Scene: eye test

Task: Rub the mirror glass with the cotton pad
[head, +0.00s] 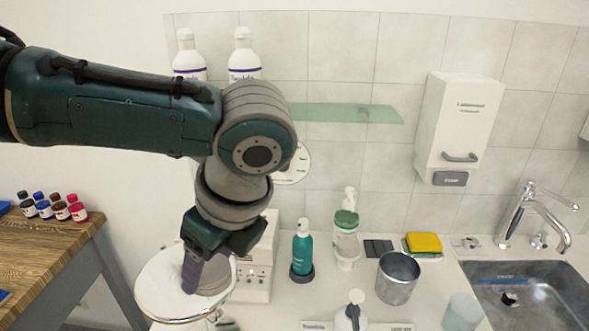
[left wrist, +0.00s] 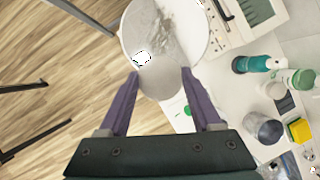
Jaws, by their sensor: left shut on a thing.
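The round mirror (head: 160,283) with a shiny rim stands at the counter's left end, tilted so its glass faces up. In the left wrist view the mirror glass (left wrist: 190,28) carries a grey-brown smear and a small bright white patch. My left gripper (head: 203,281) has purple fingers and is over the mirror. It is shut on the pale round cotton pad (left wrist: 160,84), which lies between the fingertips and overlaps the mirror's near edge in that view. I cannot tell whether the pad touches the glass. My arm and gripper hide part of the mirror. My right gripper is not in view.
A white device (head: 255,275) stands close beside the mirror. A wooden table (head: 45,250) with small bottles is at left.

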